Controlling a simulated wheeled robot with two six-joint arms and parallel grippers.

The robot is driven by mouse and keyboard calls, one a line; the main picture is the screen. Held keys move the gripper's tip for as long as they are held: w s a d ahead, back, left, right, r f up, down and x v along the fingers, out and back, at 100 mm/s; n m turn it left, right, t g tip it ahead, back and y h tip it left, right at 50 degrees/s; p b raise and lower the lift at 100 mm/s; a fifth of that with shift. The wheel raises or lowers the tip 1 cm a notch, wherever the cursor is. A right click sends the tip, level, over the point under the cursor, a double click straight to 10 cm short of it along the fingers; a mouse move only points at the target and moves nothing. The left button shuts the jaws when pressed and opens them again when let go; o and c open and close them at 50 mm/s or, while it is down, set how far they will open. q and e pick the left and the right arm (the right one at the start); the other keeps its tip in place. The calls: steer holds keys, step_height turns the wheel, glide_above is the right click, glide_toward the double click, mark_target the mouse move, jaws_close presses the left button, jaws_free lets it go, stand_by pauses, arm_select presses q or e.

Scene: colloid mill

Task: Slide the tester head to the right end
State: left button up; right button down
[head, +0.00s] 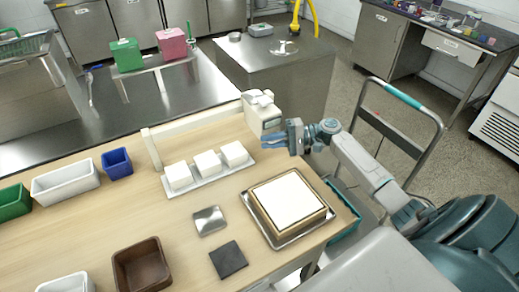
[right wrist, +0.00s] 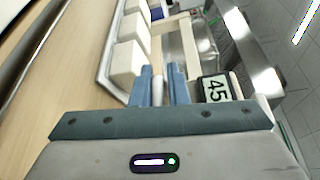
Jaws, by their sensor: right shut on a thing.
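The cream tester head (head: 262,114) stands at the right end of its long cream rail (head: 200,121), near the table's back right corner. My right gripper (head: 272,140) reaches in from the right, low at the front of the head. In the right wrist view, its two blue fingers (right wrist: 161,80) are close together, shut on a part of the tester head. The gripped part is mostly hidden between the fingers. A display reading 45 (right wrist: 215,89) shows beside the fingers. My left gripper is not in view.
A white tray with three white blocks (head: 207,164) lies in front of the rail. A cream-topped square block (head: 288,200) sits on a metal tray nearer me. A metal plate (head: 209,220), a dark square (head: 229,260) and a brown bin (head: 142,265) are further left.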

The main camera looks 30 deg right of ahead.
steer(key=shift+s+d+f, duration=0.15)
steer(key=shift+f, duration=0.2)
steer(key=c, duration=1.5)
jaws_free()
steer(key=shift+c, duration=0.2)
steer(key=shift+o, duration=0.2)
steer(key=shift+d, duration=0.25)
steer(key=shift+r, duration=0.1)
steer(key=shift+s+d, duration=0.15)
steer(key=shift+d, duration=0.15)
steer(key=f+b+v, duration=0.1)
steer(key=b+v, duration=0.2)
steer(key=v, duration=0.7)
steer(key=shift+r, duration=0.5)
steer(key=shift+d, duration=0.1)
